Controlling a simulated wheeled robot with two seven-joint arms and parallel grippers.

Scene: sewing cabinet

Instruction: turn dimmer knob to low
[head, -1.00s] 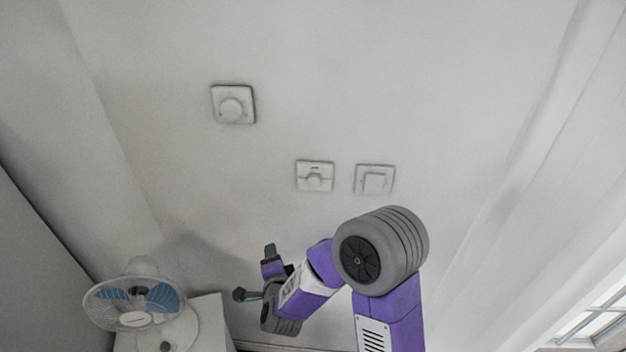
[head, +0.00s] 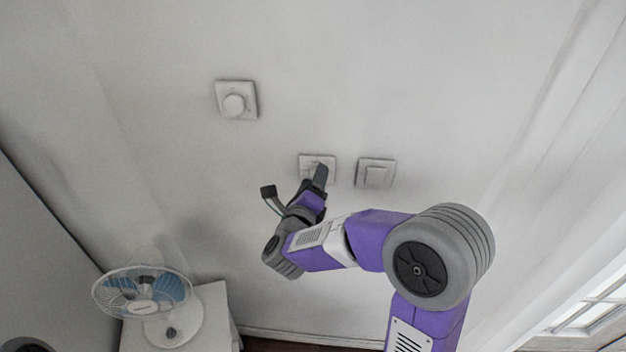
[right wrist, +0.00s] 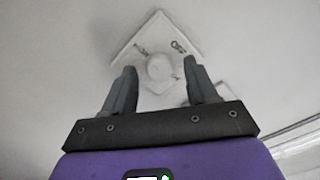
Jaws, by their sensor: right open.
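Two white wall plates have round knobs. The plate with the larger knob (head: 234,104) is at the upper left in the head view. The middle plate (head: 308,161) is partly hidden behind one finger of my right gripper (head: 294,184). In the right wrist view, a square plate with a round knob (right wrist: 160,67) and dark marks beside it appears turned like a diamond. The knob shows between and beyond the open fingers of my right gripper (right wrist: 158,85), with nothing held. Contact is not visible. I cannot tell which knob is the dimmer. My left gripper is not in view.
A flat switch plate (head: 376,173) is to the right of the middle plate. A fan (head: 143,293) stands on a white cabinet (head: 212,318) at lower left. The wall around the plates is bare. A window is at lower right.

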